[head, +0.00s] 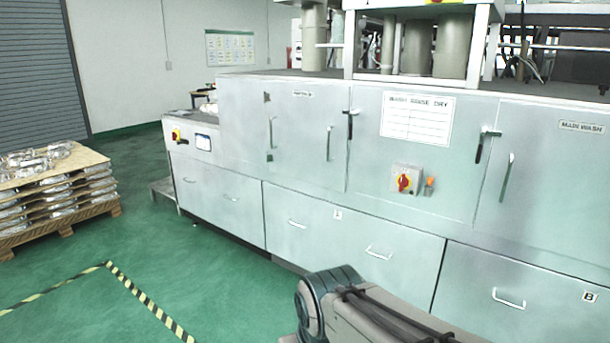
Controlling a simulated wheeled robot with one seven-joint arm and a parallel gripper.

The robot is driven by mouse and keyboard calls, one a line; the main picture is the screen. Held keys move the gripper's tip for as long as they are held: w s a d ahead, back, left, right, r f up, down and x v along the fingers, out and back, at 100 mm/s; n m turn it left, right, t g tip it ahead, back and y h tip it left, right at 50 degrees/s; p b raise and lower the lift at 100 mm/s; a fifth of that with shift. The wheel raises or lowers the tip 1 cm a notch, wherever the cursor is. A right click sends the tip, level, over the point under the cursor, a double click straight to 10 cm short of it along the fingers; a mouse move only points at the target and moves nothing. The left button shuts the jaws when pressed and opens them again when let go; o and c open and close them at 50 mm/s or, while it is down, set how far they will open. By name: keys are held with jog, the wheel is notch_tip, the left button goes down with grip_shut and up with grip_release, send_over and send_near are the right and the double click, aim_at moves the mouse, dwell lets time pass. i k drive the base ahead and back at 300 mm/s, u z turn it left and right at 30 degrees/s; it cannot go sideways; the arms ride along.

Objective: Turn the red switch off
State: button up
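A red rotary switch (404,183) sits on a small grey box with a yellow plate, on the front of the long metal washing machine (300,195). An orange knob (429,186) is just to its right. A second red switch (176,134) on a yellow plate is at the machine's far left end. I cannot tell from here which position either switch is in. Part of my arm shows at the bottom centre, below and in front of the machine. My gripper is out of view.
The machine's doors and drawers have protruding handles (379,254). A pallet stack of castings (55,190) stands at the left. Black-and-yellow floor tape (140,298) marks the green floor (215,265), which is clear between the stack and the machine.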

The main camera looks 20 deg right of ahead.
aim_at(403, 181)
jog(key=u, duration=0.35)
jog(key=i, duration=1.4)
jog(key=z, duration=0.45)
jog(key=i, duration=0.95)
jog(key=z, duration=1.5)
jog(key=i, duration=0.4)
jog(key=z, duration=0.3)
